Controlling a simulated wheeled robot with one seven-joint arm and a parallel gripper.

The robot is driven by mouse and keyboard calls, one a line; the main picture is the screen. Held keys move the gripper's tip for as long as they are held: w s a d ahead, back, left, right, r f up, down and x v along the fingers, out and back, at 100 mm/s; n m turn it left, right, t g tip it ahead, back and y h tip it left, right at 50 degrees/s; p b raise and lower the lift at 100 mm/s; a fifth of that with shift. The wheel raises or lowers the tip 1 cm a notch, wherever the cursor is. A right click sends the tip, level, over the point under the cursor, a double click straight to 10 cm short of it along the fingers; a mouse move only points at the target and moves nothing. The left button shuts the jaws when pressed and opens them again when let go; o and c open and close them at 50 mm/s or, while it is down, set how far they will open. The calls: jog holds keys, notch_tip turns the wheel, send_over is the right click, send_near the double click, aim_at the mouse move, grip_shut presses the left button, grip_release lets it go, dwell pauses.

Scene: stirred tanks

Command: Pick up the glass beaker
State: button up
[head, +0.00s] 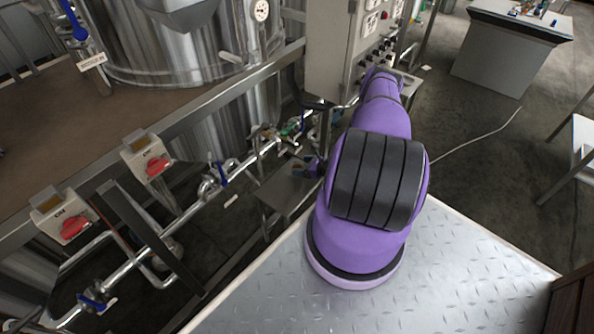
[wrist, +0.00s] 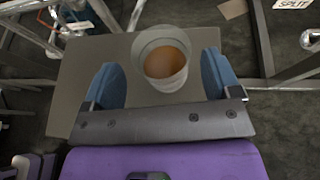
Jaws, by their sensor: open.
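The glass beaker (wrist: 165,57) shows in the wrist view, round-rimmed, with brown-orange contents or bottom visible inside it. It stands on a small grey table (wrist: 78,85). My gripper (wrist: 161,70) is open, with one blue finger to the left of the beaker and one to the right. In the head view the small table (head: 283,190) is partly in sight, and I cannot make out the beaker there.
Valved pipes (head: 215,185) run along the left of the small table in the head view. A large steel tank (head: 165,50) stands behind them. A control panel (head: 335,50) rises beyond my arm. A grey desk (head: 500,60) is at the far right, with open floor before it.

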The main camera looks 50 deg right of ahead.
aim_at(296, 164)
jog(key=x, duration=0.4)
jog(key=shift+w+d+r, duration=0.1)
jog(key=shift+w, duration=0.05)
jog(key=c, duration=1.1)
jog(key=shift+r, duration=0.1)
